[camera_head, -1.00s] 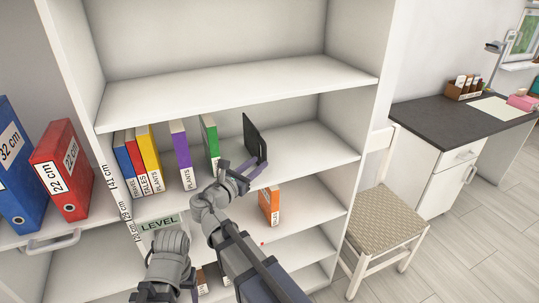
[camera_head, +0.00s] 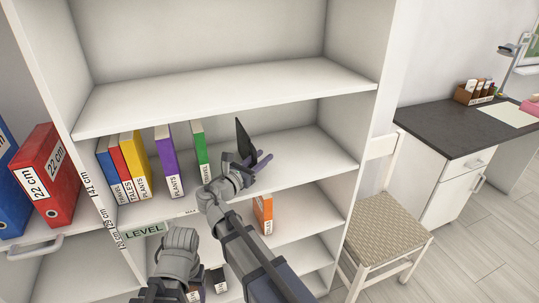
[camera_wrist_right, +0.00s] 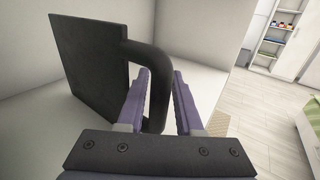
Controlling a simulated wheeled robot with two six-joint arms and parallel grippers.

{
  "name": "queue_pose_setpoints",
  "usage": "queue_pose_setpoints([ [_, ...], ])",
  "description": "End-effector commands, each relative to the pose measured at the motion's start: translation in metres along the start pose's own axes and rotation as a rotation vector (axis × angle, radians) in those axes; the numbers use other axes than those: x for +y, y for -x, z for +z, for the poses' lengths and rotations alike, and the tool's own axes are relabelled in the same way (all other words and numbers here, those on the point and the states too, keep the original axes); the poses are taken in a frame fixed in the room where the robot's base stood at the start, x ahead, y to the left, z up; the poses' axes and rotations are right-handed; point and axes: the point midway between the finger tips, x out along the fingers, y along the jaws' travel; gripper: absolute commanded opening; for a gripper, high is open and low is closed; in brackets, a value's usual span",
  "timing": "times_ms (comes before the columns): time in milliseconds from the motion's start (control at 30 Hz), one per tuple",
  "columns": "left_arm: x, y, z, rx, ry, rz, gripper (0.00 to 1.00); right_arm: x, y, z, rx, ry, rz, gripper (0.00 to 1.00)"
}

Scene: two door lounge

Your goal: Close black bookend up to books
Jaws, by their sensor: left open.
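The black bookend (camera_head: 243,140) is on the middle shelf, right of the books. In the head view its plate looks narrow and turned; in the right wrist view the plate (camera_wrist_right: 90,60) and its curved handle show large. My right gripper (camera_head: 255,160) has its purple fingers on both sides of the handle, seemingly shut on it. The books stand left of it: blue, red and yellow together, then purple (camera_head: 170,160), then green (camera_head: 200,152), with gaps between. A gap separates the green book from the bookend. My left gripper (camera_head: 160,292) is low at the bottom edge, open, its fingertips hard to see.
Shelf above (camera_head: 230,95) overhangs the books. An orange book (camera_head: 263,213) stands on the shelf below. Blue and red binders (camera_head: 45,175) stand at left. A chair (camera_head: 380,232) and a dark-topped desk (camera_head: 455,125) are at right.

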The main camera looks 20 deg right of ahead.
Motion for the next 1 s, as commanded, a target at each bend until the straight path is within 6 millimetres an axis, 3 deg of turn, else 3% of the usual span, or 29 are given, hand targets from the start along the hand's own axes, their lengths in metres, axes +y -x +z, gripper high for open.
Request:
queue_pose_setpoints([
  [233,-0.0001,0.0,0.0003,0.0,0.0,0.0,0.67,0.0005,0.0002,0.0,0.0,0.0,0.001,0.34],
  [533,-0.0001,0.0,0.0002,0.0,0.0,0.0,0.67,0.0003,0.0001,0.0,0.0,0.0,0.0,0.0],
  [1000,-0.0001,0.0,0.0002,0.0,0.0,0.0,0.67,0.0003,0.0001,0.0001,0.0,0.0,0.0,0.0],
])
